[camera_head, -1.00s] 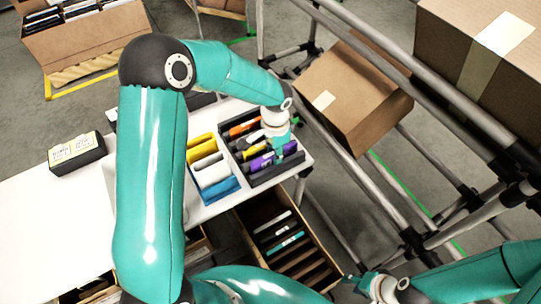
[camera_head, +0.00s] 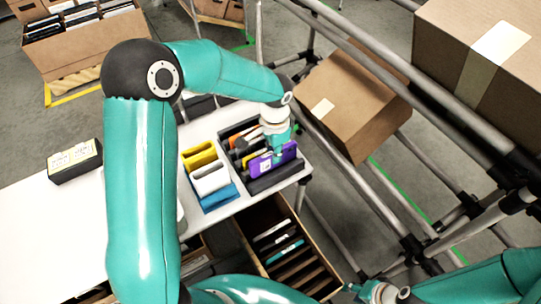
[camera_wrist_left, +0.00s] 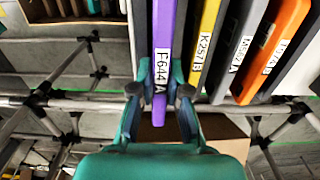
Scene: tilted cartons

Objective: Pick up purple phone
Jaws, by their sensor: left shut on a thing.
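The purple phone (camera_head: 272,160) is in the dark slotted tray on the white table, raised so that more of its face shows above the tray. In the left wrist view the purple phone (camera_wrist_left: 161,60) stands on edge with a white label reading F644A. My left gripper (camera_head: 278,151) is shut on it from above; in the left wrist view its two fingers (camera_wrist_left: 160,92) press on either side of the phone. My right gripper (camera_head: 362,290) is at the bottom of the head view, away from the phone; its fingers are too small to judge.
The dark tray (camera_head: 290,178) also holds a yellow phone (camera_wrist_left: 206,40), a grey one (camera_wrist_left: 238,45) and an orange one (camera_wrist_left: 275,50). Yellow, white and blue holders (camera_head: 208,178) stand beside it. A carton (camera_head: 355,100) lies tilted on the pipe rack to the right.

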